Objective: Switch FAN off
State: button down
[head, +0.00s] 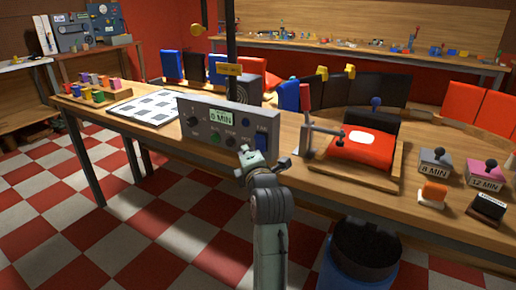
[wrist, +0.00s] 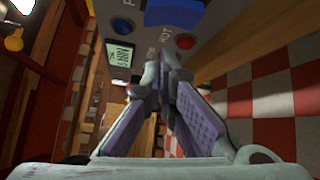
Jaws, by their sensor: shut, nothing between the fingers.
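The grey control box (head: 222,112) stands on the workbench, with a lit "0 MIN" display (head: 221,118) and a FAN label. The blue FAN switch (head: 261,140) is at its lower right; it also shows at the top of the wrist view (wrist: 172,12), partly cut off. Which way it is set, I cannot tell. My gripper (head: 248,157) is shut and empty, just in front of the box's lower edge. In the wrist view its fingertips (wrist: 165,72) meet below the switch and a red button (wrist: 185,41); contact with the panel cannot be told.
A blue round button (wrist: 122,25) and a dark knob (head: 193,120) are also on the box. A blue bin (head: 350,270) stands below the bench front.

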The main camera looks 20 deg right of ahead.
jog(key=shift+s+a+r+p, duration=0.2)
jog(key=shift+s+a+r, duration=0.2)
jog(key=shift+s+a, duration=0.15)
jog(key=shift+s+a+r+p, duration=0.15)
jog(key=shift+s+a+r, duration=0.25)
jog(key=shift+a, duration=0.25)
